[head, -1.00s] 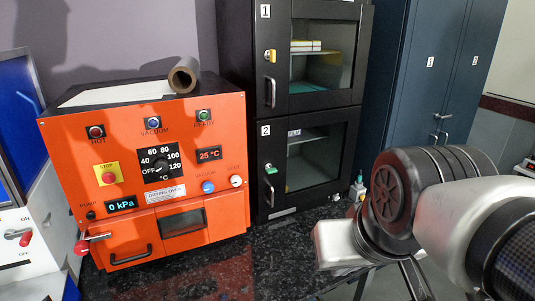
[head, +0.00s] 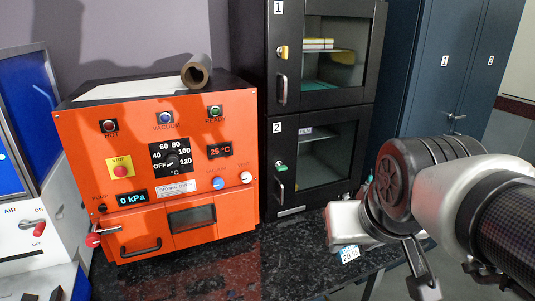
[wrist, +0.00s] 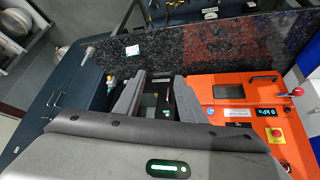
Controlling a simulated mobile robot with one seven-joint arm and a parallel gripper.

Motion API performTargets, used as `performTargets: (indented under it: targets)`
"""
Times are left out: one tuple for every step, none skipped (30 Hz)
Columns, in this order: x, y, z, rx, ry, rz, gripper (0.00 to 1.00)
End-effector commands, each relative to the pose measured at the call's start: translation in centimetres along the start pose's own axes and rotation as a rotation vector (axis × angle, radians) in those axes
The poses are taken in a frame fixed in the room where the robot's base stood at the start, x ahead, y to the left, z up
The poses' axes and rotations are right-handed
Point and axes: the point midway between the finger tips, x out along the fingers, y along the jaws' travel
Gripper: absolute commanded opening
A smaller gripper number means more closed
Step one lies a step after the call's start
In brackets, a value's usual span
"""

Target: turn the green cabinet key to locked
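The green key (head: 281,167) sits in the lock of the lower black cabinet door, marked 2 (head: 320,160), above that door's bar handle. Its turn position is too small to read surely. The door looks shut. In the wrist view my gripper (wrist: 157,97) has its two grey fingers apart, with a gap between them and nothing visibly held. Dark cabinet surface and a small green spot show through the gap; I cannot tell how far away they are. In the head view my arm is at the right, clear of the key in the picture; the fingertips are not distinct.
A yellow key (head: 282,53) is in the upper door, marked 1. An orange drying oven (head: 150,190) with a brown roll (head: 196,70) on top stands left of the cabinet. The dark speckled counter (head: 270,265) is mostly clear in front. A small label (head: 350,254) shows beside my arm.

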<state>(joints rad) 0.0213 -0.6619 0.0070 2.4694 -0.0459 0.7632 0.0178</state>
Motion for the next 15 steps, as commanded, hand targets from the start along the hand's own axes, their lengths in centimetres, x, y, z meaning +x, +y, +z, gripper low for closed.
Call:
performTargets:
  targets:
    - [2.5,0.7,-1.6,-0.004,0.035,0.025,0.46]
    - [3.8,1.2,-3.0,-0.008,0.070,0.040,0.50]
    - [5.7,1.8,-5.2,-0.019,0.121,0.059,0.50]
    - [7.2,2.2,-6.8,-0.029,0.162,0.071,0.50]
    - [8.7,2.6,-8.6,-0.040,0.206,0.080,0.50]
    - [10.7,3.0,-10.7,-0.057,0.265,0.086,0.50]
    - [12.2,3.1,-12.2,-0.071,0.308,0.086,0.50]
    - [13.8,3.2,-13.7,-0.084,0.352,0.082,0.50]
    - [15.8,3.2,-15.4,-0.103,0.408,0.072,0.50]
    - [17.4,3.1,-16.6,-0.116,0.452,0.059,0.50]
    - [18.9,3.0,-17.7,-0.129,0.494,0.044,0.50]
    - [21.0,2.7,-18.9,-0.146,0.550,0.017,0.50]
    - [22.5,2.4,-19.7,-0.155,0.591,-0.006,0.50]
    - [24.0,2.1,-20.3,-0.164,0.631,-0.032,0.50]
    - [25.9,1.6,-21.0,-0.174,0.684,-0.071,0.50]
